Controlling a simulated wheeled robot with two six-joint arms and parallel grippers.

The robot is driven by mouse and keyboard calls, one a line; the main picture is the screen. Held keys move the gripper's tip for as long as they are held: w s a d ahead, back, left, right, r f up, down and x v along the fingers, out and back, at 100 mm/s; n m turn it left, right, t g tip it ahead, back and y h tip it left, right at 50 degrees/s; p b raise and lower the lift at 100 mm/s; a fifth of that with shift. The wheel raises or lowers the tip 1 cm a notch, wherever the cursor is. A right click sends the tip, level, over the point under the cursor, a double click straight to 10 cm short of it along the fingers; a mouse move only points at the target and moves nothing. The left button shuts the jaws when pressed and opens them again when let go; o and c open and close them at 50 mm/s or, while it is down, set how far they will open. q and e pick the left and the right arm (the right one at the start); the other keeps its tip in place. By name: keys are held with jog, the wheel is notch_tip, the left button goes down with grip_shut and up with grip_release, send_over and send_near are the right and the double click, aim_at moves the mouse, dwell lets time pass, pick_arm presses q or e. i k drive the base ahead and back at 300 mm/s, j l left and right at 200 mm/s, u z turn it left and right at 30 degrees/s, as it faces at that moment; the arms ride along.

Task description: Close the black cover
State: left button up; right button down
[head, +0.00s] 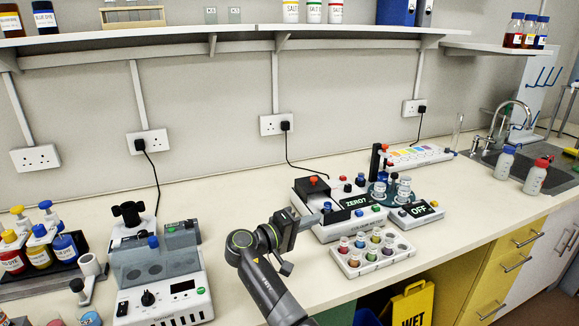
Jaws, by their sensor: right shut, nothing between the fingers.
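The black cover (311,190), with a red knob on top, sits at the left end of a white bench device (329,233). The device has a dark display reading "ZERO?" (356,201). My right gripper (313,219) comes in from the lower left, with its fingers pointing right, just in front of the cover and over the device's front left part. It is shut and empty. I cannot tell whether its fingertips touch the cover. The gripper hides part of the device's front left. My left gripper is not in view.
A tray of several coloured vials (352,263) stands just right of my arm. A round vial holder (390,193) and a box reading "OFF" (417,214) stand to the right. A grey-lidded machine (160,270) is on the left.

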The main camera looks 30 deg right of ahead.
aim_at(304, 186)
jog(key=i, duration=0.85)
